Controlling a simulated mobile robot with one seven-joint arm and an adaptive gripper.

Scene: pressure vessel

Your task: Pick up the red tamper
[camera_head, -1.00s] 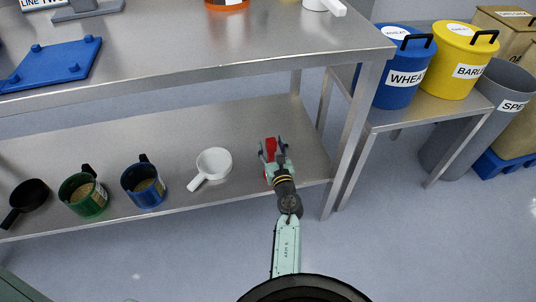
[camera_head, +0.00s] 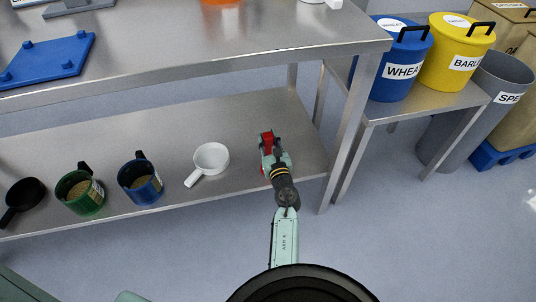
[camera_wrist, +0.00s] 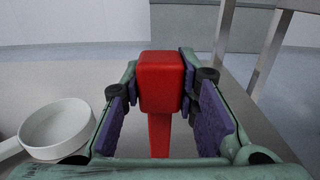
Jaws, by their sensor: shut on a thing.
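The red tamper (camera_wrist: 161,85) has a block-shaped head on a narrower red shaft and stands between the purple pads of my gripper (camera_wrist: 160,100) in the wrist view. The pads close on it from both sides near the head. In the head view the red tamper (camera_head: 267,138) shows at the right end of the lower shelf, with my gripper (camera_head: 268,150) around it. My gripper is shut on it. The tamper's lower end is hidden, so I cannot tell whether it touches the shelf.
On the lower steel shelf (camera_head: 235,125) a white pan (camera_head: 211,157) is left of my gripper, also in the wrist view (camera_wrist: 57,127). Further left are a blue mug (camera_head: 141,184), a green mug (camera_head: 82,192) and a black pan (camera_head: 25,195). A table leg (camera_head: 350,130) stands close on the right.

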